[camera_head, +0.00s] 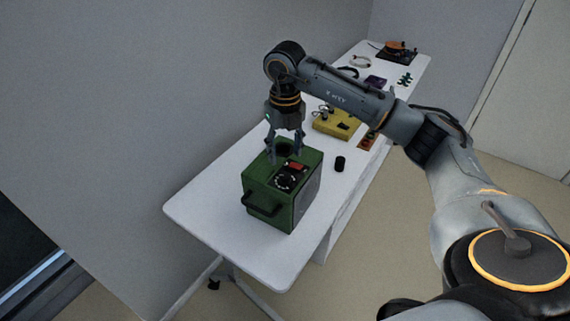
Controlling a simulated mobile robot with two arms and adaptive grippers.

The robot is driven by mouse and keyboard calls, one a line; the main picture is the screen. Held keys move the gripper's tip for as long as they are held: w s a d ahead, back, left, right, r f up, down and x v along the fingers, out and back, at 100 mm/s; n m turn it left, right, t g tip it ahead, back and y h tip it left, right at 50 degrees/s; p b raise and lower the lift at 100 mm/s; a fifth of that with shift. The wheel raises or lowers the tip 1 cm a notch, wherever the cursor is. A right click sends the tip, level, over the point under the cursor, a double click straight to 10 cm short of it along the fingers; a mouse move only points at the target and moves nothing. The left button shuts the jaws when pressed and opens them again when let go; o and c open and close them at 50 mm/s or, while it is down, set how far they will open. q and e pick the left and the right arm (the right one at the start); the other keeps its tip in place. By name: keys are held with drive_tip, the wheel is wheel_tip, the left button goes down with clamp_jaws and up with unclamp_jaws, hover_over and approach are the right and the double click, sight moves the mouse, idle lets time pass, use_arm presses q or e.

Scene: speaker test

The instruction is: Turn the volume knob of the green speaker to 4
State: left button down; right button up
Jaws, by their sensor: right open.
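The green speaker (259,191) stands near the close end of the white table (208,211). It has a dark handle (258,207) on its near side. On its top are a black dial with white marks (288,181), which looks like the volume knob, and a red part (296,166) beside it. The number the knob points to is too small to read. My right gripper (285,157) points down over the speaker's top, open and empty, just behind the knob in the picture. I cannot tell whether its fingertips touch the speaker. My left gripper is not in view.
A small black cylinder (340,163) stands on the table right of the speaker. The table's near left part is clear.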

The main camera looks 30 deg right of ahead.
drive_tip(key=shift+r, duration=2.35)
